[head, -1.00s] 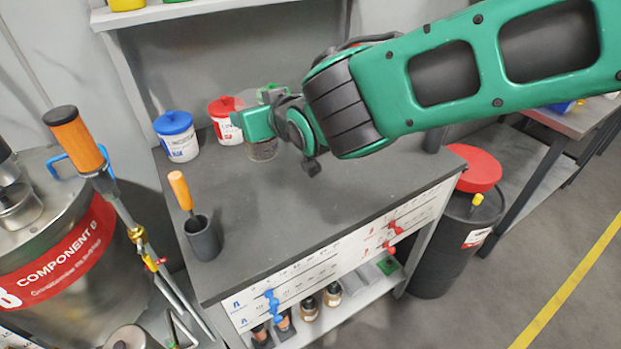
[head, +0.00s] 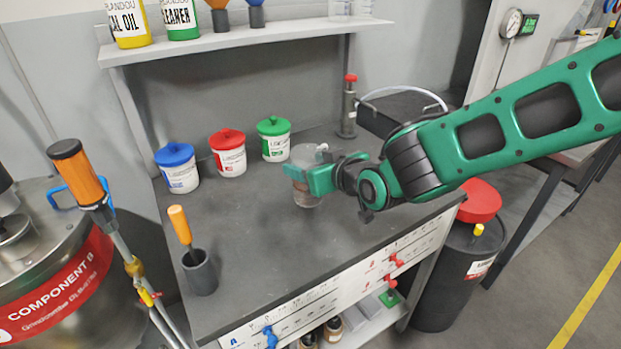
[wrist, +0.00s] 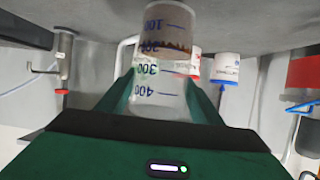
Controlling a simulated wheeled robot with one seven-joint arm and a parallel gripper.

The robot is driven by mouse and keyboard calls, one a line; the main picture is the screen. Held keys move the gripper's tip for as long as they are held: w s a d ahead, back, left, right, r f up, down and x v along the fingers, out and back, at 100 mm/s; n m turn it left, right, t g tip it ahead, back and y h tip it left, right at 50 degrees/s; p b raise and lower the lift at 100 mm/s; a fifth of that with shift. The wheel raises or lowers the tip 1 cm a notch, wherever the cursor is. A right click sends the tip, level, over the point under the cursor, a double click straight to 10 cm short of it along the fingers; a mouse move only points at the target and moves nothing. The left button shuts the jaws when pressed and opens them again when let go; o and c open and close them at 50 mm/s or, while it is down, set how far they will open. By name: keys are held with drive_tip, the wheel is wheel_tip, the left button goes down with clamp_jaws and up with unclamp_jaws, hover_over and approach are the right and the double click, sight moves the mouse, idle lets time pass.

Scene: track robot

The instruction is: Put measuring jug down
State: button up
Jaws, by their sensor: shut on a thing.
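The measuring jug (head: 305,192) is clear, with brown contents low inside it. My gripper (head: 316,180) is shut on it from the right, over the right half of the dark grey workbench (head: 265,240). The jug looks upright. I cannot tell whether its base touches the bench top or hangs just above it. In the wrist view, which is upside down, the jug (wrist: 158,72) with its blue scale marks stands between the green fingers (wrist: 160,95). My fingers hide part of its side in the head view.
Lidded tubs stand at the back: blue (head: 177,168), red (head: 228,153) and green (head: 273,139). An orange-handled tool in a dark cup (head: 200,272) stands at the front left. A red-topped cylinder (head: 348,108) stands at the back right. The bench middle is clear.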

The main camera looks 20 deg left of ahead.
drive_tip(key=shift+f, duration=1.8)
drive_tip(key=shift+f, duration=0.1)
drive_tip(key=o, duration=1.4)
drive_tip(key=shift+d, duration=0.1)
drive_tip(key=v, duration=1.2)
